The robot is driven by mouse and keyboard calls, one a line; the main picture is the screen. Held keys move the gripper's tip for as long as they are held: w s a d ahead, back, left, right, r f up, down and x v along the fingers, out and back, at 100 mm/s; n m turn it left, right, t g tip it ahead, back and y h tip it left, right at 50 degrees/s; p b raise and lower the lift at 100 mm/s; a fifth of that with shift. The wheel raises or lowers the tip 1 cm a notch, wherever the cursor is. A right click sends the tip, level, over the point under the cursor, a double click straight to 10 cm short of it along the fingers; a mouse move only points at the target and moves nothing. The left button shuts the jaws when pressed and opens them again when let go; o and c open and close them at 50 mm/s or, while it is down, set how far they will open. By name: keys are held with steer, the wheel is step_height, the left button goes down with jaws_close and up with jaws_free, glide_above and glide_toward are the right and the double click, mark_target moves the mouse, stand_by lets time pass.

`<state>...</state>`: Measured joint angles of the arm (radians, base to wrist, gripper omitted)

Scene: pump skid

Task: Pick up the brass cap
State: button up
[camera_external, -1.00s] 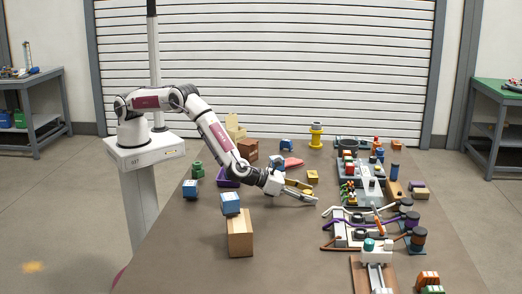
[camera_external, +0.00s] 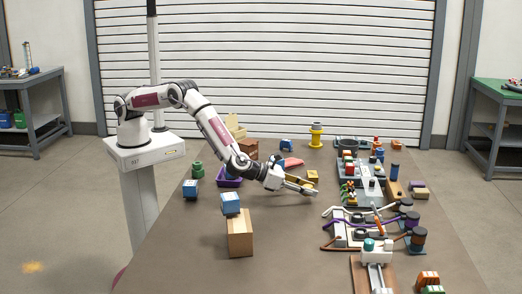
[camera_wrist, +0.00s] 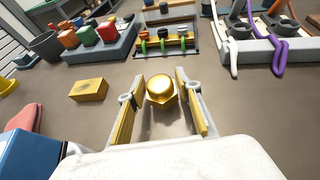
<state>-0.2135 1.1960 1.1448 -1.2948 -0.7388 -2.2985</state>
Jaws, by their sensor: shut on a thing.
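The brass cap (camera_wrist: 160,91) is a shiny gold piece with a rounded top and a faceted, hex-like side. In the wrist view it sits between the tips of my gripper (camera_wrist: 161,92). My gripper is shut on it, with one gold-padded finger on each side. In the external view my gripper (camera_external: 307,187) is low over the middle of the table, pointing right. The cap is too small and covered there to make out clearly.
A yellow block (camera_wrist: 88,90) lies left of my gripper in the wrist view. The pump skid parts (camera_external: 365,225) fill the table's right side. The table front centre is clear.

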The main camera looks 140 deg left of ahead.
mark_target(308, 185)
steer(key=shift+r, duration=3.95)
